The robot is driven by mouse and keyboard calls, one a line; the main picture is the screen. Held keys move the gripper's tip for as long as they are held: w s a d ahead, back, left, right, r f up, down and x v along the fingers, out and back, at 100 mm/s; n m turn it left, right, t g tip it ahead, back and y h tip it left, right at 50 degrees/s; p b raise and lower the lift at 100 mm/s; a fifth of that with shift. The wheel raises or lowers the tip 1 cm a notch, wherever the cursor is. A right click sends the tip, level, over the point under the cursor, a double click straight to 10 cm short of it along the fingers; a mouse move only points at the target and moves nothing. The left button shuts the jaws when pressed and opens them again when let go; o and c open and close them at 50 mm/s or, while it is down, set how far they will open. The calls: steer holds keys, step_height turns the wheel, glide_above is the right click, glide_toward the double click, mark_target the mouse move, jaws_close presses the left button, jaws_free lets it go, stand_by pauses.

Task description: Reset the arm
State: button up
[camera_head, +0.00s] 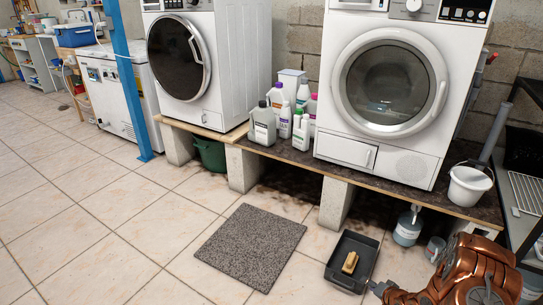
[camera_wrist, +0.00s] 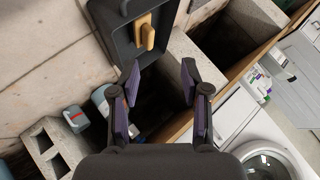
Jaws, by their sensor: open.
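My gripper (camera_wrist: 160,78) is open in the wrist view, its two dark, purple-padded fingers apart with nothing between them. My copper-coloured arm is at the bottom right of the head view, where the gripper itself cannot be made out clearly. A dark tray (camera_head: 337,274) lies on the tiled floor beside the arm, with a tan block-like object (camera_head: 350,262) in it. In the wrist view the tray (camera_wrist: 124,45) and the tan object (camera_wrist: 147,33) appear just beyond the fingertips; the gap to them is hard to judge.
Two white washing machines (camera_head: 330,150) (camera_head: 226,70) stand on a board over concrete blocks (camera_head: 335,205). Several bottles (camera_head: 264,125) stand between them. A white bucket (camera_head: 468,186) is at the board's right end. A grey mat (camera_head: 250,246) lies on the floor; the floor to the left is clear.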

step_height(320, 180, up, 23)
steer(key=d+n+g+h+p, duration=0.2)
steer(key=n+g+h+p, duration=0.1)
steer(key=p, duration=0.5)
steer(key=s+a+r+g+h+p, duration=0.1)
steer(key=s+r+p, duration=0.2)
steer(key=r, duration=0.5)
steer(key=s+a+r+g+h+p, duration=0.1)
steer(key=s+a+r+g+p, duration=0.15)
steer(key=r, duration=0.65)
steer(key=s+a+r+n+g+p, duration=0.1)
steer(key=s+a+r+p, duration=0.4)
steer(key=s+r, duration=0.6)
steer(key=s+a+r+n+g+y+p, duration=0.1)
steer(key=s+a+r+p, duration=0.5)
steer(key=s+r, duration=0.6)
steer(key=s+a+r+n+g+y+p, duration=0.1)
steer(key=s+a+r+p, duration=0.5)
steer(key=s+r, duration=0.6)
steer(key=shift+s+a+n+g, duration=0.15)
steer(key=shift+s+n+g, duration=0.35)
steer(key=shift+g, duration=0.75)
